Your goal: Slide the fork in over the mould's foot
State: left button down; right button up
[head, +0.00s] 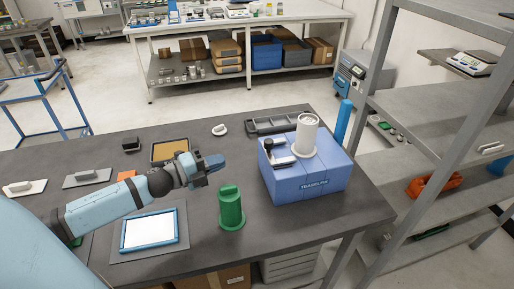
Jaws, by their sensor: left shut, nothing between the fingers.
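A blue box labelled TEASELFIX (318,187) stands at the right part of the dark table. On its top a pale cylindrical mould (307,135) stands upright, with a wider round foot (304,152) at its base. A light metal piece that looks like the fork (283,161), with a black knob (268,144), lies left of the mould on the box. I cannot tell whether it touches the foot. My left gripper (216,162) is shut and empty, left of the box and apart from the fork. My right gripper is not in view.
A green cylinder (231,210) stands just below my left gripper. A blue-framed white panel (149,230), a brown-filled tray (170,150), a dark tray (278,122) and a blue post (343,122) are around. Metal shelving (430,112) stands right of the table.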

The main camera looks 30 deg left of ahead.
aim_at(266, 147)
pick_arm(q)
jog(key=p+x, duration=0.2)
jog(key=x, duration=1)
jog(key=shift+w, duration=0.2)
jog(key=x, duration=0.3)
jog(key=shift+d+r+p, duration=0.15)
jog(key=shift+d+p, duration=0.15)
jog(key=shift+d, duration=0.1)
jog(key=shift+w+d, duration=0.15)
